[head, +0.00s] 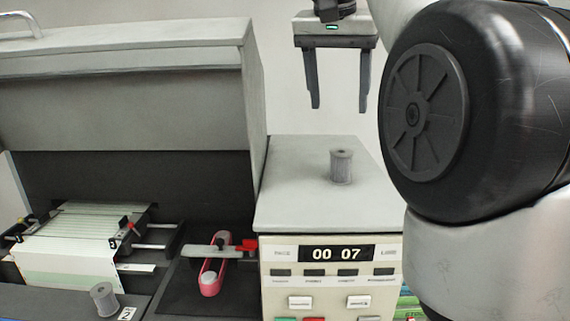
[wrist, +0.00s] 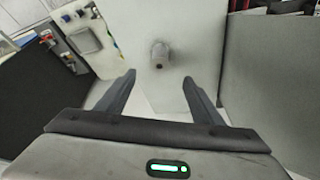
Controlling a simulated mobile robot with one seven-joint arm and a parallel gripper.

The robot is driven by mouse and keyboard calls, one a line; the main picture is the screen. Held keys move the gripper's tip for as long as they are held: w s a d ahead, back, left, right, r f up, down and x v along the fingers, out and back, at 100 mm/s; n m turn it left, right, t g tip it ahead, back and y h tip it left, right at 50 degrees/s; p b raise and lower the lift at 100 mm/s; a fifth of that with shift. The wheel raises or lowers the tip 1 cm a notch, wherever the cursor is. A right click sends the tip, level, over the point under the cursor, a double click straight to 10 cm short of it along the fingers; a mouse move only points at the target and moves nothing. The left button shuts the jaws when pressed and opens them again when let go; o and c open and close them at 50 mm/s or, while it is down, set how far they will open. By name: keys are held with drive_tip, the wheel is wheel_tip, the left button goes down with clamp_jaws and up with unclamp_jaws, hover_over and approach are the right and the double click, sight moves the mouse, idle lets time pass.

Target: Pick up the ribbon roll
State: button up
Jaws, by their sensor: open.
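A small grey ribbed roll (head: 341,166) stands upright on the light grey top of the control cabinet (head: 290,205). It also shows in the wrist view (wrist: 160,54), ahead of and between the fingertips. A second, similar grey roll (head: 104,299) stands at the lower left, on the dark machine edge; I cannot tell which of the two is the ribbon roll. My gripper (head: 339,108) is open and empty, fingers pointing down, above the roll on the cabinet and apart from it. The wrist view shows both fingers (wrist: 159,77) spread with nothing between them.
A tall grey raised cover (head: 120,100) stands just left of the cabinet top. A card feeder with a stack of cards (head: 75,245) and a pink-red lever part (head: 211,278) lie lower left. The cabinet top around the roll is clear. A counter panel (head: 336,254) faces front.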

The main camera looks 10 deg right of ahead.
sight(341, 158)
drive_tip(key=b+x, duration=0.2)
drive_tip(key=x, duration=0.9)
drive_tip(key=shift+w+d+f, duration=0.1)
drive_tip(key=shift+w+f, duration=0.1)
drive_tip(key=shift+w+d+x, duration=0.1)
drive_tip(key=shift+w+x, duration=0.05)
drive_tip(key=shift+x, duration=1.2)
drive_tip(key=shift+w+d+x, duration=0.1)
drive_tip(key=shift+w+x, duration=0.05)
drive_tip(key=shift+x, duration=1.25)
drive_tip(key=shift+r, duration=0.15)
drive_tip(key=c, duration=1.2)
wheel_tip(341, 158, up, 10)
drive_tip(key=p, duration=0.2)
drive_tip(key=shift+s, duration=0.15)
